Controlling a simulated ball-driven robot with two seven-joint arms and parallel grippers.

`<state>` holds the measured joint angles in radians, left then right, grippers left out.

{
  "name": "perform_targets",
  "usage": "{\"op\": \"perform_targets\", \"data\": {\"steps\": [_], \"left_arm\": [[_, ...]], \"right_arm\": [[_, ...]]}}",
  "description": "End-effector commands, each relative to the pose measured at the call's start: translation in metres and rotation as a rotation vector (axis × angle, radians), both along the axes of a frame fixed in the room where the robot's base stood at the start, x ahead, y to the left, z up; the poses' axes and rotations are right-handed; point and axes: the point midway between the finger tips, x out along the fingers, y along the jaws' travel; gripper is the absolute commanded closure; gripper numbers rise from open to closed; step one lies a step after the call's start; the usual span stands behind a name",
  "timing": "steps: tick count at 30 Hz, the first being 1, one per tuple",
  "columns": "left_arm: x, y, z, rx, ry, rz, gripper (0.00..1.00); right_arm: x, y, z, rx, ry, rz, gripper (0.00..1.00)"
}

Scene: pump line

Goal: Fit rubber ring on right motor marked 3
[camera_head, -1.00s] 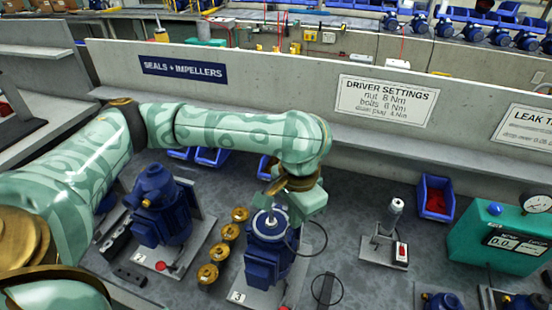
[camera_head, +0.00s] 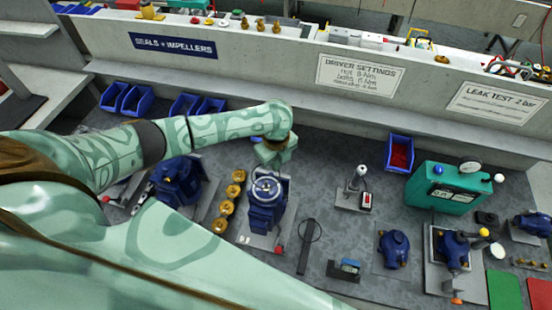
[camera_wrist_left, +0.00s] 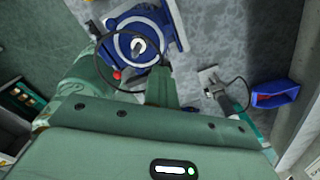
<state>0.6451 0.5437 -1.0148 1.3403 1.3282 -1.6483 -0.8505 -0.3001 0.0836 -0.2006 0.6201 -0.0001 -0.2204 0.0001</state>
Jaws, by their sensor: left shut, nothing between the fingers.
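The blue motor (camera_head: 265,205) on the plate marked 3 stands upright left of the middle in the head view. It also shows at the top of the left wrist view (camera_wrist_left: 150,22). My left gripper (camera_head: 272,160) is shut and empty, just behind and above the motor's top. A thin black ring (camera_wrist_left: 101,70) curves by the motor in the left wrist view, partly hidden by the gripper. I cannot tell whether it is seated on the motor. Another black loop (camera_head: 319,232) shows right of the motor. My right gripper is out of view.
Brass parts (camera_head: 227,207) stand in a row left of the motor, with another blue motor (camera_head: 177,180) beyond. A driver on its stand (camera_head: 358,182), a blue bin (camera_head: 400,139) and a green tester (camera_head: 443,187) are to the right. A low wall (camera_head: 250,65) runs behind.

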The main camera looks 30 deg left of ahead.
Motion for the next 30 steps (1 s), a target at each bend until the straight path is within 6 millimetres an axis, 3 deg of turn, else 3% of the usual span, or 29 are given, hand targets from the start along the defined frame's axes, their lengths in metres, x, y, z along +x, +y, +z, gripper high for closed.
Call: {"op": "perform_targets", "data": {"steps": [11, 19, 30], "left_arm": [[0.000, 0.000, -0.040, 0.001, -0.001, 0.000, 1.00], [0.000, 0.000, -0.061, 0.000, 0.000, 0.002, 1.00], [0.000, 0.000, -0.062, 0.000, 0.000, 0.002, 1.00]], "right_arm": [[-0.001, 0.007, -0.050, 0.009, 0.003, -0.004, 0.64], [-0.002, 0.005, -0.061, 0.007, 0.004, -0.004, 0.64], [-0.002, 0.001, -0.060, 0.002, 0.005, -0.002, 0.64]]}}
